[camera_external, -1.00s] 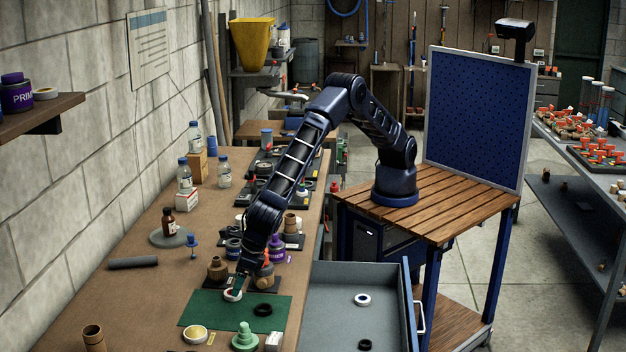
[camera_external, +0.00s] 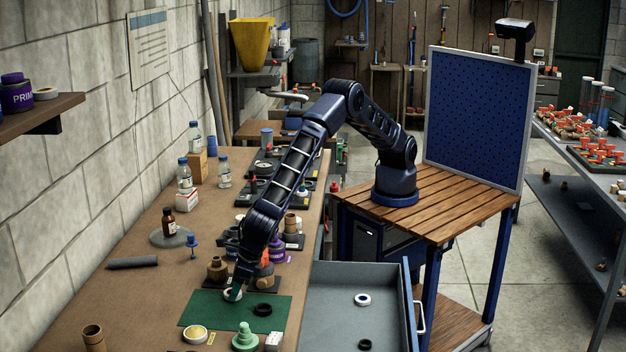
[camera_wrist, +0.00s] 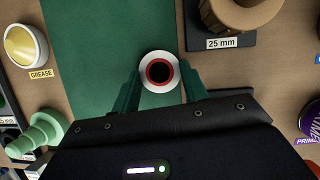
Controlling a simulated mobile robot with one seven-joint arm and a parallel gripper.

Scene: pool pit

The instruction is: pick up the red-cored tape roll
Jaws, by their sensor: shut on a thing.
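The red-cored tape roll (camera_wrist: 143,74) is a white ring with a red core and dark centre. It lies on the green mat (camera_wrist: 95,30) in the wrist view, between the two green fingers of my gripper (camera_wrist: 160,84). The fingers are shut on its two sides. In the external view the white roll (camera_external: 229,293) shows only partly beneath my gripper (camera_external: 238,288), at the back edge of the mat (camera_external: 205,308).
A black ring (camera_external: 263,310) lies on the mat to the right. A grease tin (camera_external: 195,333) and a green stepped fitting (camera_external: 245,338) stand in front. A brown fitting (camera_external: 217,268) stands behind the mat. An open grey drawer (camera_external: 335,312) is at the right.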

